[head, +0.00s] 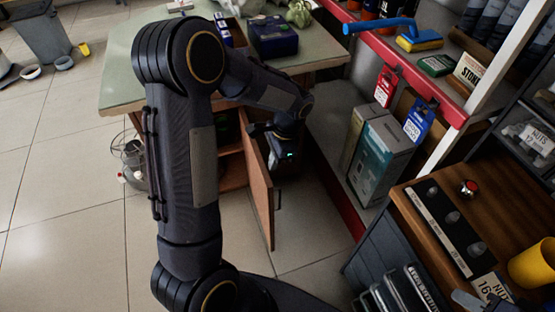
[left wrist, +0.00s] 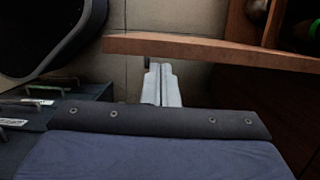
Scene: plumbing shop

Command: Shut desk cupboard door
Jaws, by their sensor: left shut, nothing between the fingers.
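The desk (head: 120,85) has a pale green top and a wooden cupboard under it. The cupboard door (head: 259,190) stands open, swung out from the desk, with a dark handle (head: 278,199) on its right-hand face. Shelves show inside the open cupboard. My left gripper (left wrist: 161,74) is shut and empty. In the head view its dark body is by the upper part of the door, on the handle side. In the left wrist view the fingertips are close to the brown door edge (left wrist: 215,50); I cannot tell if they touch. My right gripper is not in view.
A red-edged shelf unit (head: 340,195) with boxes (head: 380,150) stands right of the door. A wooden-topped cabinet (head: 500,215) is at the lower right. The tiled floor before the door is clear.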

